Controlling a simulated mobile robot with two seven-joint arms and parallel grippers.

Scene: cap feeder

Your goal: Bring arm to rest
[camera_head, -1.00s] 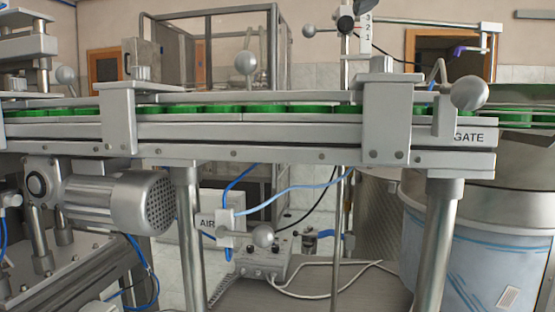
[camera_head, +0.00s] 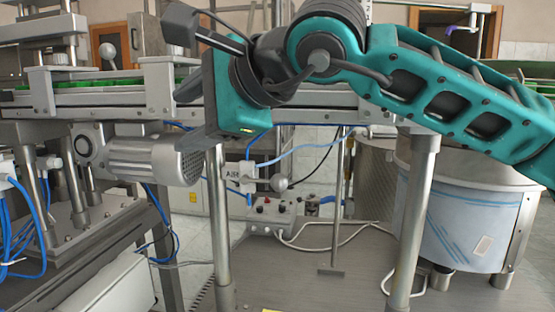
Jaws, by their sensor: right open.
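My right arm, teal with dark joints, comes in from the right and crosses the upper middle of the head view. Its right gripper (camera_head: 184,88) points left in front of the conveyor (camera_head: 112,98). The dark fingers are spread apart and nothing shows between them. I cannot tell whether a finger touches the conveyor. My left gripper is not in view. The arm hides the right part of the conveyor, with its GATE label.
Green caps (camera_head: 124,84) line the conveyor at left. A motor (camera_head: 145,160) hangs below. The AIR valve (camera_head: 238,176) and a control box (camera_head: 272,219) sit under it. A steel drum (camera_head: 465,225) stands at right. The floor in front is partly open.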

